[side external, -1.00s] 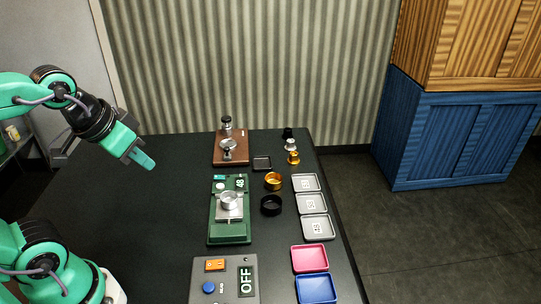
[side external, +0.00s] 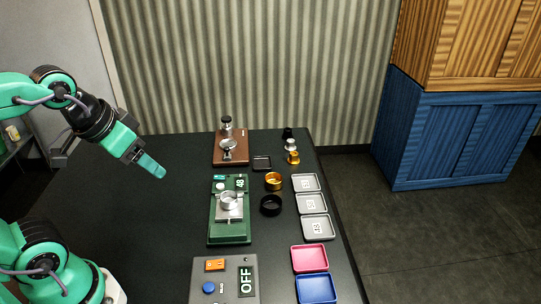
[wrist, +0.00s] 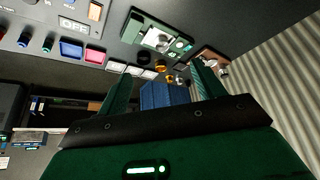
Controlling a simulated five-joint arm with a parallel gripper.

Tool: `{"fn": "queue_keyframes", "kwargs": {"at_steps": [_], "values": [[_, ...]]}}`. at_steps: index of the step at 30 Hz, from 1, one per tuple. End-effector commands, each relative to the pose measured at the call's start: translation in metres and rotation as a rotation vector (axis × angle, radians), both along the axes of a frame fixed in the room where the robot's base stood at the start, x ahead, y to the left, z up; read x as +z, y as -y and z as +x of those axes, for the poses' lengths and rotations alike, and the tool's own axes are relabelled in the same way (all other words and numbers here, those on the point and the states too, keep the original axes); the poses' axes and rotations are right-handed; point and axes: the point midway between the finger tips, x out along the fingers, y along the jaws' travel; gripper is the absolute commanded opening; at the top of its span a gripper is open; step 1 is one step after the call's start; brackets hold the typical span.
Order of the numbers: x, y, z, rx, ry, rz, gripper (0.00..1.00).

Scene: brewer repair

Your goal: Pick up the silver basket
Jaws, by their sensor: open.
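The silver basket (side external: 229,201) is a small round metal cup on the green base (side external: 230,232) in the middle of the table. The green base also shows in the wrist view (wrist: 148,32). My gripper (side external: 154,166) is in the air to the left of the green base, pointing down and right. In the wrist view its two fingers (wrist: 165,88) stand wide apart with nothing between them. It touches nothing.
A gold basket (side external: 273,181) and a black basket (side external: 271,205) stand right of the green base. Grey trays (side external: 326,227), a pink tray (side external: 310,259) and a blue tray (side external: 314,289) line the right edge. A brown stand (side external: 231,158) is behind. The left table is clear.

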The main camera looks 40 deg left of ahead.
Motion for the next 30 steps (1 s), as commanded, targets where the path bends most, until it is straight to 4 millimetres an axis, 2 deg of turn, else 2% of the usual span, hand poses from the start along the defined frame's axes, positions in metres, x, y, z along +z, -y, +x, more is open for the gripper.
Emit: {"fn": "queue_keyframes", "kwargs": {"at_steps": [8, 14, 20, 30], "values": [[0.0, 0.0, 0.001, -0.001, -0.001, 0.0, 0.68], [0.0, 0.0, 0.009, -0.019, -0.022, 0.009, 0.68], [-0.002, 0.001, 0.029, -0.068, -0.075, 0.032, 0.68], [-0.019, 0.002, 0.08, -0.186, -0.192, 0.075, 0.68]]}}
